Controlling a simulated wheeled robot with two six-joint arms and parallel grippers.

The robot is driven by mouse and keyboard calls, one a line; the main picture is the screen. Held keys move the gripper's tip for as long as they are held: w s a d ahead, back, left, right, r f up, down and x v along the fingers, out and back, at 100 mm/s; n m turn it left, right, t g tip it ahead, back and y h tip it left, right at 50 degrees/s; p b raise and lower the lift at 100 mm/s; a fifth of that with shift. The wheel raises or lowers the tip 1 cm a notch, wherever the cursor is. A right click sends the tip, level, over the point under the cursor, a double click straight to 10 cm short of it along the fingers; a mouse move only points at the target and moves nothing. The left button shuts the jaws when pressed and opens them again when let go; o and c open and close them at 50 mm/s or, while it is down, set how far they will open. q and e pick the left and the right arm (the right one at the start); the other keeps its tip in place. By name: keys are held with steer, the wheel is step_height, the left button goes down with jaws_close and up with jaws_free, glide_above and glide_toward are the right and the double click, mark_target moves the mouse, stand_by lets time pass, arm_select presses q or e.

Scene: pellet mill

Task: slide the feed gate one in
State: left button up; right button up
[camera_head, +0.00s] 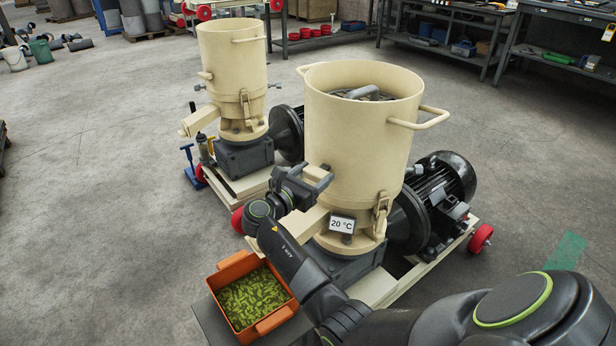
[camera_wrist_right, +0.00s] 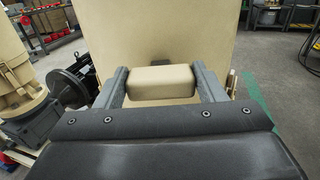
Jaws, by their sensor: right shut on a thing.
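The nearer pellet mill has a cream hopper (camera_head: 350,130). In the right wrist view, a cream block-shaped handle (camera_wrist_right: 162,82), which looks like the feed gate's grip, stands out from the hopper wall (camera_wrist_right: 150,45). My right gripper (camera_head: 318,178) is at the hopper's lower left side. Its two fingers are shut on this handle, one on each side. How far the gate's plate sits in the hopper is hidden. My left gripper is not in view.
An orange bin (camera_head: 237,267) of green pellets stands below the chute. A 20 °C display (camera_head: 342,224) is on the mill's front. A second mill (camera_head: 233,75) stands behind left. A black motor (camera_head: 445,178) is at right. Open floor lies left.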

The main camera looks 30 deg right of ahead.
steer(key=shift+x, duration=0.95)
steer(key=shift+d, duration=0.25)
steer(key=shift+a+r, duration=0.1)
steer(key=o, duration=1.1)
steer(key=shift+o, duration=1.4)
steer(key=shift+w+d, duration=0.1)
steer(key=shift+d, duration=0.1)
